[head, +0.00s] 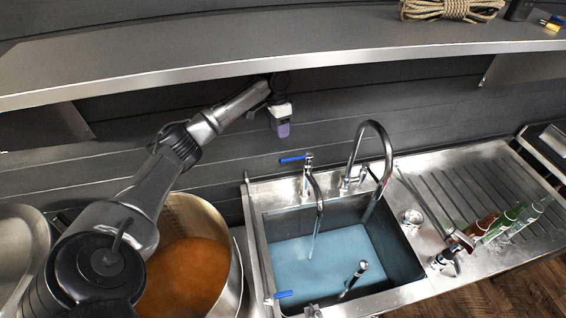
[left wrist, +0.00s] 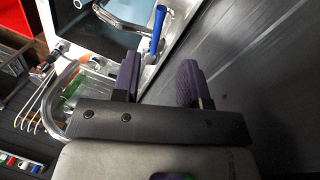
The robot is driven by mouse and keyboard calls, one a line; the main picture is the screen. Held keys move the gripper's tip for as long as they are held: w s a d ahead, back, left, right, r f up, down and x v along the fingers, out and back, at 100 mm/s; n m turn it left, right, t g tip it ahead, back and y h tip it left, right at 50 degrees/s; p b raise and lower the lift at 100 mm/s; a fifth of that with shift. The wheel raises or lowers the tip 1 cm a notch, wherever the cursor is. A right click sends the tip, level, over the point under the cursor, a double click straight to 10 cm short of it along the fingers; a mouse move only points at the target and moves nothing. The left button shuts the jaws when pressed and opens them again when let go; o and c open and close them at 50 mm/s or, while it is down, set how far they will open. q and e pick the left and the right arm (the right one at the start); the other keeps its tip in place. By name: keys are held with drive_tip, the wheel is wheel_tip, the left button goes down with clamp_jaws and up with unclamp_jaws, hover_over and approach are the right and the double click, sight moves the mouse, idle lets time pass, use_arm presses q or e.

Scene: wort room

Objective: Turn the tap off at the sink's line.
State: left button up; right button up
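The steel sink (head: 259,262) holds bluish water. At its back left stands a slim tap (head: 319,192) with a blue lever (head: 293,159) pointing left; a thin stream runs from its spout. A taller gooseneck tap (head: 386,150) stands to its right. Another blue lever (head: 284,294) is at the sink's front left. My left gripper (head: 283,130) hangs above and slightly left of the back lever, apart from it. In the left wrist view its purple fingers (left wrist: 160,78) are spread and empty, with a blue lever (left wrist: 158,28) beyond the gap. My right gripper is not in view.
A metal shelf (head: 240,52) overhangs my left arm, with coiled rope (head: 450,9) on it. A large pot (head: 232,282) of amber liquid stands left of the sink. Bottles (head: 503,222) lie on the ribbed drainboard (head: 455,192) to the right.

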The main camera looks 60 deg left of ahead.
sight(283, 161)
use_arm(q)
drive_tip(key=f+p, duration=0.1)
drive_tip(key=f, duration=0.3)
drive_tip(key=d+f+p, duration=0.1)
drive_tip(key=f, duration=0.3)
drive_tip(key=d+f, duration=0.1)
drive_tip(key=f, duration=0.2)
drive_tip(key=shift+s+d+f+p, duration=0.1)
drive_tip(key=shift+f+p, duration=0.3)
drive_tip(key=shift+d+f, duration=0.15)
drive_tip(key=shift+f, duration=0.55)
drive_tip(key=shift+c, duration=0.3)
drive_tip(key=c, duration=0.6)
clamp_jaws()
